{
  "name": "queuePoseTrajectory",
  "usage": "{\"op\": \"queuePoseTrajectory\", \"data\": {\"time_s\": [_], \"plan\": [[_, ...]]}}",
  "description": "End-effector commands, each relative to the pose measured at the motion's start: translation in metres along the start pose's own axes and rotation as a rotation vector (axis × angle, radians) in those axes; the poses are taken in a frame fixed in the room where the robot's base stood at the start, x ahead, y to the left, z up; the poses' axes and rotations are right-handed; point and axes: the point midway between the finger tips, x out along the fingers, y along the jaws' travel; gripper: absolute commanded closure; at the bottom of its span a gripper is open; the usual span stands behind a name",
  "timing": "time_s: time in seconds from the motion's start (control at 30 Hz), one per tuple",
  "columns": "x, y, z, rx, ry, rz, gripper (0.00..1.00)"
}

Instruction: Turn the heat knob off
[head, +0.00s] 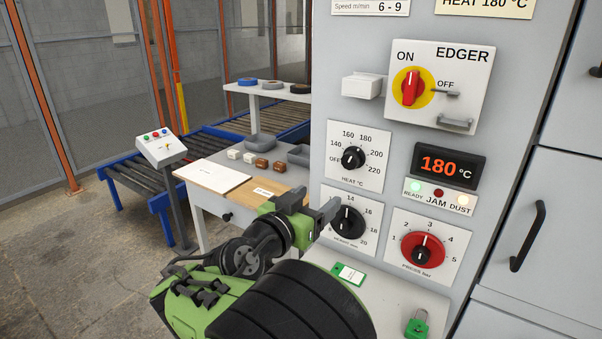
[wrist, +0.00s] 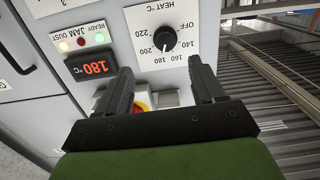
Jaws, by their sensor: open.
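The heat knob (head: 353,158) is a black dial on a white plate marked OFF and 140 to 220, on the grey machine panel. It also shows in the wrist view (wrist: 165,38), upside down, with its light pointer towards the 160–180 side of the scale. The red display (head: 438,166) reads 180 °C. My gripper (head: 316,208) is open and empty, below the heat knob in the head view, in front of the lower black dial (head: 346,222). In the wrist view the heat knob lies beyond the open fingers (wrist: 160,76), apart from them.
A red ON/OFF switch (head: 411,88) sits above on the panel, and a red-ringed press dial (head: 422,250) to the lower right. A green padlock (head: 417,325) is below. A side table (head: 199,198) and roller conveyor (head: 135,186) stand to the left.

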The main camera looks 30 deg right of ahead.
Motion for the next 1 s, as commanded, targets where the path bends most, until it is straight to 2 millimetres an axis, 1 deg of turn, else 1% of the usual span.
{"op": "queuePoseTrajectory", "data": {"time_s": [0.07, 0.13, 0.23, 0.37, 0.6, 0.7, 0.83, 0.9, 1.0], "plan": [[-0.004, -0.005, -0.003, 0.005, 0.051, 0.001, 0.32], [-0.004, -0.006, -0.006, 0.009, 0.068, 0.004, 0.32], [0.008, -0.005, -0.008, 0.01, 0.067, 0.008, 0.32], [0.038, -0.004, -0.01, 0.009, 0.066, 0.011, 0.32], [0.099, -0.003, -0.014, 0.008, 0.066, 0.01, 0.32], [0.122, -0.003, -0.015, 0.008, 0.064, 0.009, 0.32], [0.143, -0.004, -0.016, 0.008, 0.065, 0.007, 0.32], [0.149, -0.004, -0.016, 0.007, 0.064, 0.005, 0.32], [0.152, -0.005, -0.017, 0.006, 0.063, 0.004, 0.32]]}}
